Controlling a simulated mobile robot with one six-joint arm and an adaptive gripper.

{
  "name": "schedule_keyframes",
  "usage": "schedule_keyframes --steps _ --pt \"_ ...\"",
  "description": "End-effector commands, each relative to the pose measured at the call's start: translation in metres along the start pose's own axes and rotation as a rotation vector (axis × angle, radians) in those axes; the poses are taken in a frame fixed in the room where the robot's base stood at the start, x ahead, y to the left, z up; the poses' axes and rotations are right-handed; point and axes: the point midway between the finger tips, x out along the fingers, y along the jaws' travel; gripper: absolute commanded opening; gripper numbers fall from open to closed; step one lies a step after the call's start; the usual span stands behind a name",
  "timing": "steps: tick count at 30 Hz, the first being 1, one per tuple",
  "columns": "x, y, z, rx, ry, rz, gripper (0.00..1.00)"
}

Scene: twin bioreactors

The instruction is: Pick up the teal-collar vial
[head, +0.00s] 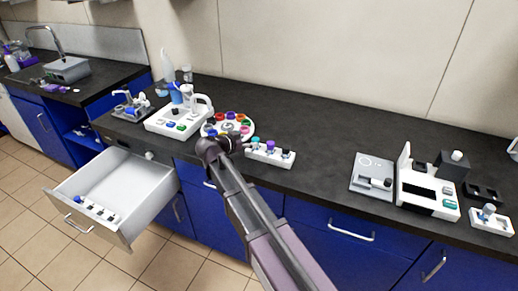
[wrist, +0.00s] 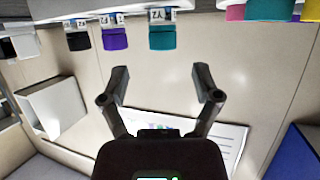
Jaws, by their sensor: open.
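The teal-collar vial (head: 256,142) stands at the left end of a small white rack (head: 268,158) on the dark counter. In the wrist view, which looks upside down, the teal collar (wrist: 162,38) shows at the top, beside a purple one (wrist: 115,38). My gripper (wrist: 163,82) is open and empty, with its fingers spread below the teal collar in that picture and apart from it. In the head view my gripper (head: 236,142) is just left of the rack, between it and the round carousel; its fingers are hard to make out there.
The white carousel (head: 248,131) with several coloured caps lies close to my gripper. A white bioreactor unit (head: 171,124) stands left of it. An open drawer (head: 127,180) juts out at the left. White instruments (head: 428,190) stand at the right; the counter (head: 318,149) between is clear.

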Motion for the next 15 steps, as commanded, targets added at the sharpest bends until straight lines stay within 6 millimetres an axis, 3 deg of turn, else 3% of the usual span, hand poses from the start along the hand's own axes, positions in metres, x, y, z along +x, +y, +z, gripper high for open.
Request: schedule_keyframes --steps 9,15 --pt "0.035 -0.002 0.003 0.002 -0.001 0.002 0.81" --pt "0.048 -0.002 0.002 0.0 0.0 0.0 0.81"
